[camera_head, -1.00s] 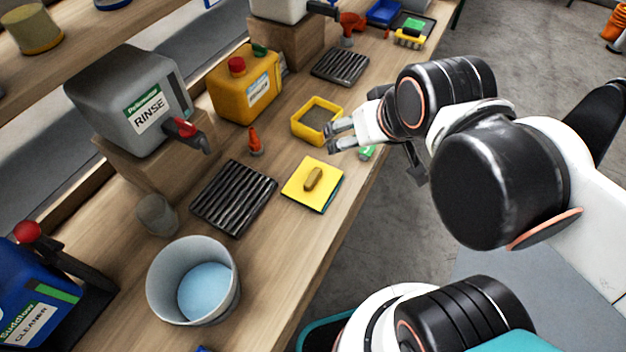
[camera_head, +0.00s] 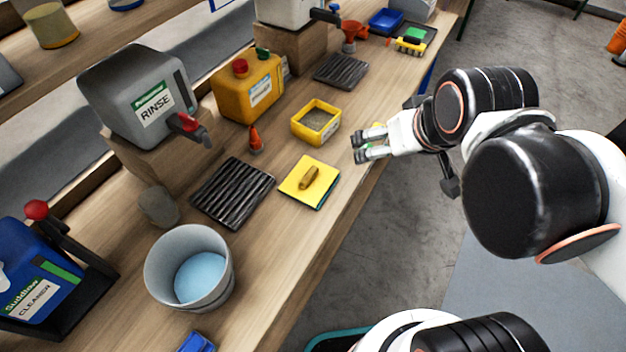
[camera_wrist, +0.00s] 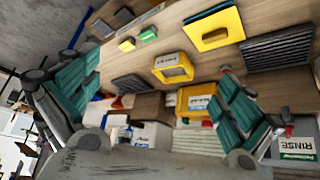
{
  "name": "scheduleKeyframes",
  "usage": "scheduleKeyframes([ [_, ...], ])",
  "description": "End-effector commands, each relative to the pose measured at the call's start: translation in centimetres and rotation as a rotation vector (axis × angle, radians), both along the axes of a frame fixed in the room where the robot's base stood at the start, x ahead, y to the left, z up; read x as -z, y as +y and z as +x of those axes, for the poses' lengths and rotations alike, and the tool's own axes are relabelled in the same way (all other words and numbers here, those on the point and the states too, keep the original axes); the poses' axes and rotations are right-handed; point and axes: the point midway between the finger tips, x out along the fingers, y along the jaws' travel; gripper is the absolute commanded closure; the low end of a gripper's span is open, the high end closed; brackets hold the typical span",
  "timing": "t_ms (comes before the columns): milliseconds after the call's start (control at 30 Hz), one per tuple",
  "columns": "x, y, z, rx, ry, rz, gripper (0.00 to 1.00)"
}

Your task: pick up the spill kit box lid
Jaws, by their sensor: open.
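The spill kit box lid is a flat yellow square (camera_head: 300,194) with a tan bar handle (camera_head: 309,178) on top. It lies on the bench, with a thin blue-green edge showing beneath it. The lid also shows at the top of the wrist view (camera_wrist: 228,22). A yellow open box (camera_head: 318,131) stands farther back on the bench, apart from the lid; it also shows in the wrist view (camera_wrist: 173,74). My gripper (camera_head: 362,146) is open and empty above the bench's front edge, right of the box and beyond the lid. Its teal-padded fingers (camera_wrist: 155,98) are spread wide.
A black ribbed mat (camera_head: 232,193) lies just left of the lid. A small orange cone-like bottle (camera_head: 256,140) stands behind it. A grey bucket (camera_head: 190,268), a yellow jug (camera_head: 247,88) and a grey rinse container (camera_head: 138,95) stand around. Bare wood lies in front of the lid.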

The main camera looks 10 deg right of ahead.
Motion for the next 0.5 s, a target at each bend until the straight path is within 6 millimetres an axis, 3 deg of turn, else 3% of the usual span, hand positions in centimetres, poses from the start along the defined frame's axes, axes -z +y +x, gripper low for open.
scheduleKeyframes([
  [267, -0.9, 1.1, 2.4, -0.089, 0.051, -0.04, 0.0],
  [500, -1.4, 3.1, 6.3, -0.237, 0.134, -0.101, 0.0],
])
